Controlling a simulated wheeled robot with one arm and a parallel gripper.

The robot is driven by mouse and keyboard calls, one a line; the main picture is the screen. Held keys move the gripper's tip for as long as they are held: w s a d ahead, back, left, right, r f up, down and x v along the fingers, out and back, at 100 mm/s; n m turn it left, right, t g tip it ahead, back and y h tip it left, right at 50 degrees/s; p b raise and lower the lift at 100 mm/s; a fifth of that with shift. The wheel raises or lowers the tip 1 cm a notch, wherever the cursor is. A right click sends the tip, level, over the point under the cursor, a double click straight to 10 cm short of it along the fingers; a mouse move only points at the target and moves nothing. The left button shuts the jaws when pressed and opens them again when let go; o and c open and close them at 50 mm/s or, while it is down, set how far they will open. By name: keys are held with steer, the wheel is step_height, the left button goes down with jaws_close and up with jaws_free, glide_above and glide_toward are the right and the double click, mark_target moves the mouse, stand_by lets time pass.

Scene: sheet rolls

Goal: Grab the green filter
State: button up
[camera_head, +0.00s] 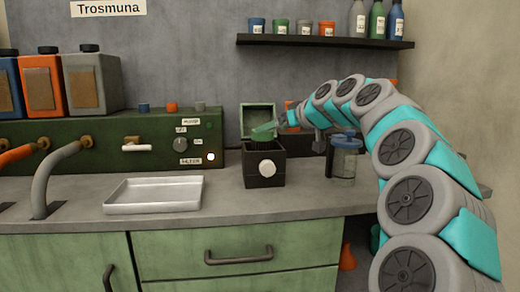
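The green filter (264,131) is a translucent green piece, tilted, just above the opening of a small black box (264,178) with a white knob. The box's greenish lid (257,115) stands open behind it. My arm comes in from the right and arches over the counter. My gripper (284,121) is at the right end of the green filter, at the box's upper right. The fingers are too small and overlapped to tell whether they are closed on it.
A clear jar with a blue lid (345,141) stands right of the box, under my arm. A white tray (152,194) lies to the left on the grey counter (225,205). A green control panel (100,149) is behind. A shelf (320,41) with bottles hangs above.

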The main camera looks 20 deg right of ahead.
mark_target(263, 134)
steer(key=shift+f+p+x, duration=0.1)
steer(key=shift+p+x, duration=0.25)
steer(key=shift+x, duration=1.45)
steer(key=shift+f+p+x, duration=0.15)
steer(key=shift+p+x, duration=0.15)
steer(key=shift+x, duration=1.45)
steer(key=shift+s+d, duration=0.1)
steer(key=c, duration=1.5)
